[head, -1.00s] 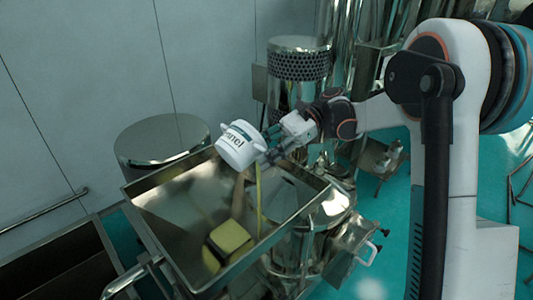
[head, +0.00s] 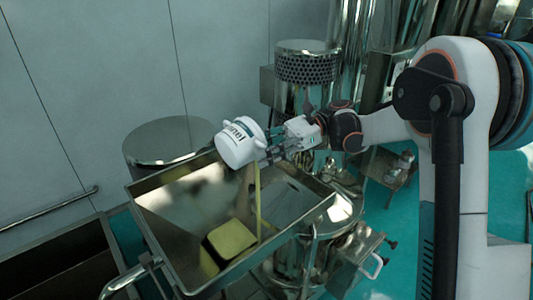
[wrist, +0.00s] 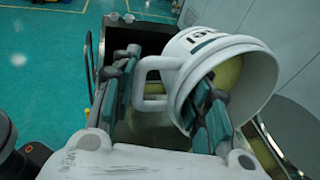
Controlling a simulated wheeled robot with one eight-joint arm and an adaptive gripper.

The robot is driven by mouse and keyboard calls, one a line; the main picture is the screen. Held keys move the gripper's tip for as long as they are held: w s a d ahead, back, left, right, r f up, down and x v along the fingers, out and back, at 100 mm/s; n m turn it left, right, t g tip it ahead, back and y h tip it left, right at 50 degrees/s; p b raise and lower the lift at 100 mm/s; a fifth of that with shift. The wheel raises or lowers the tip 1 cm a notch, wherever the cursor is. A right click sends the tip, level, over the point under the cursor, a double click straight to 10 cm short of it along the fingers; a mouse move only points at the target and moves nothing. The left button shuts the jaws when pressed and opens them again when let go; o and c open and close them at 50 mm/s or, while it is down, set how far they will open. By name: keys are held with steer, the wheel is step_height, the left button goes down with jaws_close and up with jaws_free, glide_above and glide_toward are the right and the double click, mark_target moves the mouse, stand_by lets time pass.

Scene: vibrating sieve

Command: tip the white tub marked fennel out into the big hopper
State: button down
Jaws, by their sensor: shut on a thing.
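A round metal lid or drum (head: 165,140) stands behind the hopper. A dark open bin (head: 60,255) is at the lower left. A perforated steel cylinder (head: 306,65) and other steel machinery stand behind.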

steer(key=shift+r, duration=0.1)
steer(key=shift+y+b, duration=0.4)
steer(key=shift+b, duration=0.3)
steer(key=shift+m+g+y+b, duration=0.45)
steer(key=shift+y+b, duration=0.6)
steer(key=shift+b, duration=0.75)
steer(key=shift+m+g+y+b, duration=0.4)
steer(key=shift+y+b, duration=0.65)
steer(key=shift+b, duration=0.7)
steer(key=shift+y, duration=0.3)
steer(key=shift+m+y+b, duration=0.45)
steer(key=shift+y+b, duration=0.35)
steer(key=shift+b, duration=0.7)
steer(key=shift+m+t+y+b, duration=0.55)
steer(key=shift+m+y+b, duration=0.85)
steer(key=shift+y+b, duration=0.75)
